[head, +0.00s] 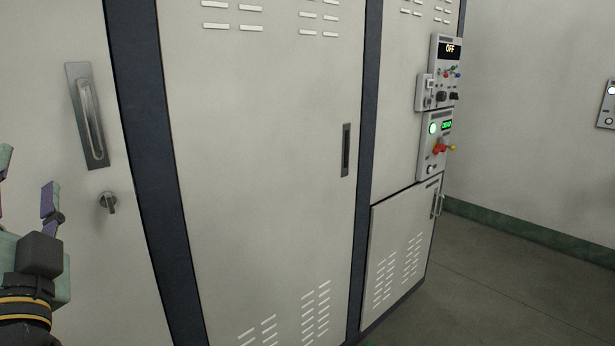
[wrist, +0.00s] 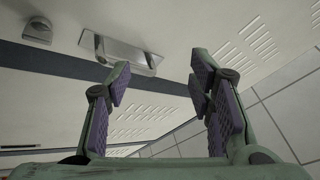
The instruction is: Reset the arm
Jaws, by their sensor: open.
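My gripper (head: 24,195) is at the left edge of the head view, partly cut off by the frame. It is raised in front of the leftmost cabinet door (head: 60,250). In the wrist view my gripper (wrist: 160,85) has its two purple-padded fingers spread wide apart, with nothing between them. A metal door handle (head: 91,116) and a small turn knob (head: 108,202) are on that door, to the right of the fingers in the head view. Whether a finger touches the door cannot be told.
A middle cabinet door (head: 260,170) has a recessed handle (head: 346,150). Control panels, an upper one reading OFF (head: 447,60) and a lower one with a green display (head: 435,145), are at the right. The floor (head: 500,270) at right is clear. A wall box (head: 608,104) hangs at far right.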

